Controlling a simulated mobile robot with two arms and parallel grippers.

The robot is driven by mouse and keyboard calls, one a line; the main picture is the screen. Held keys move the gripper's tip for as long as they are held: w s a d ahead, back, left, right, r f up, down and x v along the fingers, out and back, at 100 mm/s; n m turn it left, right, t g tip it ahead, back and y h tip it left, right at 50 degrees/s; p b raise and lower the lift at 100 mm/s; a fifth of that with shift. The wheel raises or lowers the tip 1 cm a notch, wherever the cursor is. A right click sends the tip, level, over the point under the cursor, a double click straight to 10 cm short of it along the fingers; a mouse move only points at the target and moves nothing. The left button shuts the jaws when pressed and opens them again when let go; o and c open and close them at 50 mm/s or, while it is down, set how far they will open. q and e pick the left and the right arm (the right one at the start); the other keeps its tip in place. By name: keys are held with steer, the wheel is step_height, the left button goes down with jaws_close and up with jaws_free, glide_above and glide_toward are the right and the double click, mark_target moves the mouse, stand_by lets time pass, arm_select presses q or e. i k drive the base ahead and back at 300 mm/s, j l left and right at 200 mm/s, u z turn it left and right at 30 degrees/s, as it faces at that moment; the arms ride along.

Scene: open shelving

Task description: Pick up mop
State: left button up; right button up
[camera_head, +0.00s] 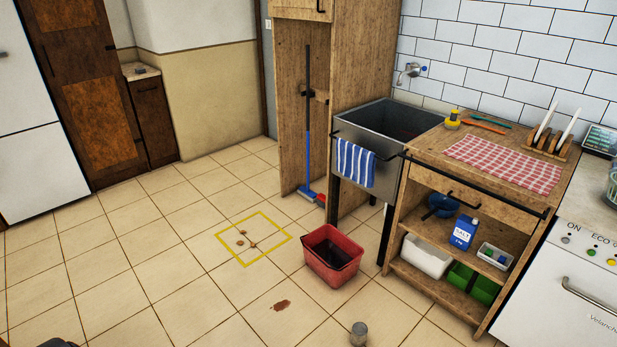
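The mop (308,130) stands upright in the tall open wooden cabinet left of the sink. Its handle is dark at the top and blue lower down, and its blue head (306,193) rests at the cabinet's floor. A small red item (320,198) sits right beside the head. A dark holder on the cabinet's wall is level with the upper handle; I cannot tell if they touch. Neither of my grippers is in view. A dark shape at the bottom left edge is too cut off to identify.
A red bucket (332,256) stands on the floor in front of the cabinet and sink (384,128). A yellow square outline (268,262) surrounds small brown bits. A brown stain (281,305) and a grey can (358,333) are nearer. The left floor is clear.

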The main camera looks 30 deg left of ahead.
mark_target(305, 192)
steer(key=i+j+z, duration=0.15)
steer(key=i+j, duration=0.2)
steer(key=j, duration=0.3)
steer(key=i+j+z, duration=0.15)
steer(key=i+j, duration=0.2)
steer(key=j, duration=0.3)
steer(key=i+j+z, duration=0.15)
steer(key=i+j, duration=0.15)
steer(key=j, duration=0.4)
steer(key=i+j+z, duration=0.15)
steer(key=j, duration=0.55)
steer(key=i+j+z, duration=0.15)
steer(key=i+j, duration=0.15)
steer(key=j, duration=0.5)
steer(key=i+j+z, duration=0.15)
steer(key=j, duration=0.6)
steer(key=i+j+z, duration=0.15)
steer(key=j, duration=0.65)
steer(key=i+j+z, duration=0.15)
steer(key=j, duration=0.65)
steer(key=k, duration=0.05)
